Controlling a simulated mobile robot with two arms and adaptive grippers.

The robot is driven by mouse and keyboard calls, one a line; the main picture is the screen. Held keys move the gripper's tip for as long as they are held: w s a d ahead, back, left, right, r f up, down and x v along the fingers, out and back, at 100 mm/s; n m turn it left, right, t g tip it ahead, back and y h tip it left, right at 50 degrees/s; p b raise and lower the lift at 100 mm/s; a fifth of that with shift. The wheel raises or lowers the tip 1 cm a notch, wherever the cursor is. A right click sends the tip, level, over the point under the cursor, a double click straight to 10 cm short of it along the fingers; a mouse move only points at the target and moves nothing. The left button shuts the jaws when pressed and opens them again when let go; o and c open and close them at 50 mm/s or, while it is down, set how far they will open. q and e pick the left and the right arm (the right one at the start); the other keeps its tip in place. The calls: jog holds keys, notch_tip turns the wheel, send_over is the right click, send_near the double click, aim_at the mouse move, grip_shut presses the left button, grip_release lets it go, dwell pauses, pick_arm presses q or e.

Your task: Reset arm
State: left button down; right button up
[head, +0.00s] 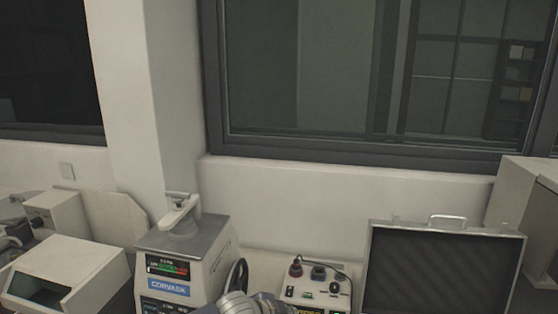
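The mounting press (212,262) stands at the lower centre-left of the head view. It is a pale box with a grey top, a lever-like arm (181,213) on top, a small display and a blue label reading CORVASK on its front. A dark handwheel (235,281) is on its right side. A rounded grey metal part, which looks like a link of my arm, shows at the bottom edge to the right of the press. No fingertips of either gripper show in this view.
A control box (313,291) with knobs and a cable sits right of the press. Further right is an open case (440,268) with a dark interior. A pale box with a dark opening (66,272) stands at left. Wall and windows close off the back.

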pick_arm(q)
jog(key=s+d+f+n+g+h, duration=0.1)
jog(key=s+d+f+n, duration=0.1)
jog(key=s, duration=0.5)
jog(key=s+d+f+n, duration=0.2)
jog(key=s, duration=0.6)
jog(key=s+a+f+n+g+y, duration=0.1)
jog(key=s+a+f+n+y, duration=0.3)
jog(key=s+a, duration=0.7)
jog(key=s+a+r+n+g+y, duration=0.15)
jog(key=s+a+n, duration=0.45)
jog(key=s+a, duration=0.6)
notch_tip(320, 180, down, 34)
jog(key=a+f+g+b, duration=0.1)
jog(key=a+g+b, duration=0.15)
jog(key=b, duration=0.45)
jog(key=s+a+f+y+b, duration=0.1)
jog(key=s+a+f+b, duration=0.2)
jog(key=s+f, duration=1.3)
notch_tip(320, 180, down, 3)
jog(key=shift+s+f+b, duration=0.1)
jog(key=shift+s+b, duration=0.3)
jog(key=shift+b, duration=0.25)
pick_arm(e)
notch_tip(320, 180, down, 12)
jog(key=shift+d+r, duration=0.15)
jog(key=shift+r, duration=0.05)
